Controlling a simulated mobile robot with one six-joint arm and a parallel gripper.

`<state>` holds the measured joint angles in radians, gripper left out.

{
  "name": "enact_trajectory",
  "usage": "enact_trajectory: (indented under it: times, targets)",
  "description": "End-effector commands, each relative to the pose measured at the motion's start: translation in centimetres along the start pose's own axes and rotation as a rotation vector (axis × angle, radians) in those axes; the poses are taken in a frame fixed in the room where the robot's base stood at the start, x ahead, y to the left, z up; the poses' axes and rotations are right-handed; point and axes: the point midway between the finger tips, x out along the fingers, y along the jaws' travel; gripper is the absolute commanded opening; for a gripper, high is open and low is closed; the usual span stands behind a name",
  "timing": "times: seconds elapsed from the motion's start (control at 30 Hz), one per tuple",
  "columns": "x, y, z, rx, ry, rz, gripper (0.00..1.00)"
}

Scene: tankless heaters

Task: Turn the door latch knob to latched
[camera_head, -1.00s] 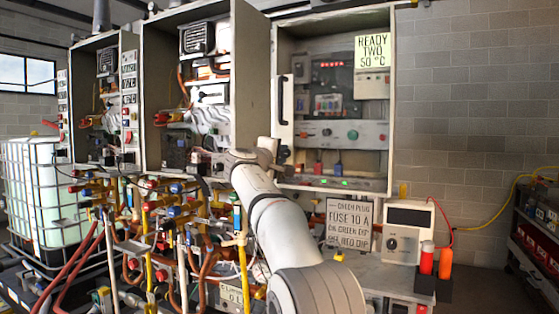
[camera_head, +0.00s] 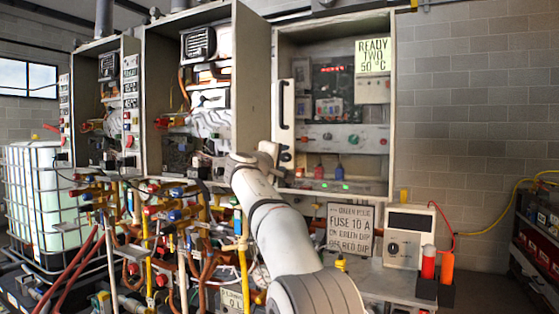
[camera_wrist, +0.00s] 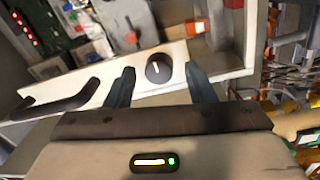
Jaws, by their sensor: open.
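The door latch knob (camera_wrist: 158,68) is a round dark knob with a white pointer line. It sits on a pale door strip (camera_wrist: 112,92), past the end of a black bar handle (camera_wrist: 60,98). The line runs roughly up and down in the wrist view, across the strip's length. My gripper (camera_wrist: 159,74) is open, with one dark finger on each side of the knob in the picture. Whether the fingers touch it cannot be told. In the head view the handle (camera_head: 286,104) is on the right cabinet's door, and the small knob (camera_head: 286,156) is beside my wrist.
The right cabinet (camera_head: 391,130) stands open, with a control panel (camera_head: 345,138) inside. A fuse sign (camera_head: 350,230) and a meter box (camera_head: 409,236) are below it. Pipes and valves crowd the area below the left cabinets. The brick wall at right is bare.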

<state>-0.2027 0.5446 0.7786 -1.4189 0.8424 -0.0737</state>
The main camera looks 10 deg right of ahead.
Motion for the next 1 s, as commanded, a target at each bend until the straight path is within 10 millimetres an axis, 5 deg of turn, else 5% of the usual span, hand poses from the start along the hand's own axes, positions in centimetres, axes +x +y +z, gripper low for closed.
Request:
enact_trajectory:
  times: [0.27,0.7,1.0]
  targets:
    - [-0.9,-0.1,0.0,0.000,0.000,0.000,0.49]
    - [-7.3,-0.1,-0.1,-0.001,0.001,0.000,0.49]
    - [-7.7,0.0,-0.1,0.000,0.000,0.000,0.49]
